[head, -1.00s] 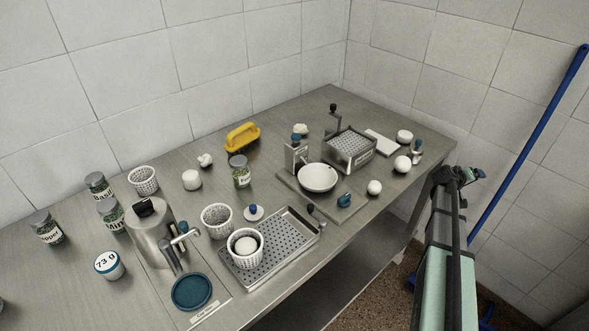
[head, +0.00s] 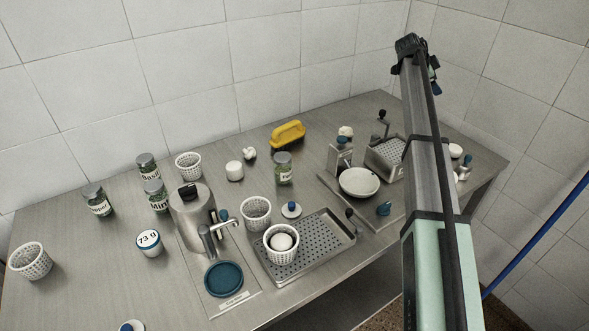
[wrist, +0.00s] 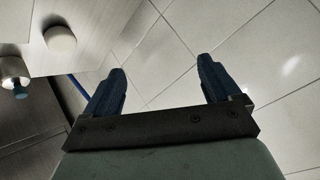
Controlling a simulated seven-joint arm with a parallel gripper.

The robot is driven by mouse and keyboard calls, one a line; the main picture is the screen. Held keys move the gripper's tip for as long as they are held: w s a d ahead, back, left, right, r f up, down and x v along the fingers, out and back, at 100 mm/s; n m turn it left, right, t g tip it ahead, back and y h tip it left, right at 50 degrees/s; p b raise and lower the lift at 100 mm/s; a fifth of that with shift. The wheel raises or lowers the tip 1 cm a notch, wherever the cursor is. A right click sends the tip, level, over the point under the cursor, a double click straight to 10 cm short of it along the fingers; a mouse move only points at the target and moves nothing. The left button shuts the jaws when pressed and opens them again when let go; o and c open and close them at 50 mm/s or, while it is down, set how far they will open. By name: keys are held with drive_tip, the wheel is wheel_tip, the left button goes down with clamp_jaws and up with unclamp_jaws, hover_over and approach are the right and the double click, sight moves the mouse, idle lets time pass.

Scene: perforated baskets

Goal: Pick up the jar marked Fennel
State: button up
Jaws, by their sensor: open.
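Several lidded glass jars with green contents stand upright on the steel table. One jar (head: 283,168) stands alone near the middle, in front of the yellow brush; its label is too small to read. At the left, the jar marked Basil (head: 147,168), the jar that seems to read Mint (head: 156,196) and the jar that seems to read Pepper (head: 97,200) stand close together. I cannot make out the word Fennel on any jar. No jar shows in the wrist view.
A yellow-handled brush (head: 287,134) lies behind the lone jar. Perforated baskets (head: 256,213), a drain tray (head: 335,238) and a steel dispenser (head: 188,215) stand in front. Tiled walls close the back and right.

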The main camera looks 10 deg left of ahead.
drive_tip(key=a+r+m+y, duration=0.2)
drive_tip(key=a+r+m, duration=0.15)
drive_tip(key=a, duration=0.85)
drive_tip(key=g+y, duration=0.6)
hover_over(281, 156)
wheel_tip(281, 156, down, 8)
drive_tip(key=r, duration=0.1)
drive_tip(key=shift+n, duration=0.45)
wheel_tip(281, 156, down, 14)
drive_tip(key=shift+s+r, duration=0.1)
drive_tip(key=c, duration=1.2)
drive_tip(key=shift+r, duration=0.15)
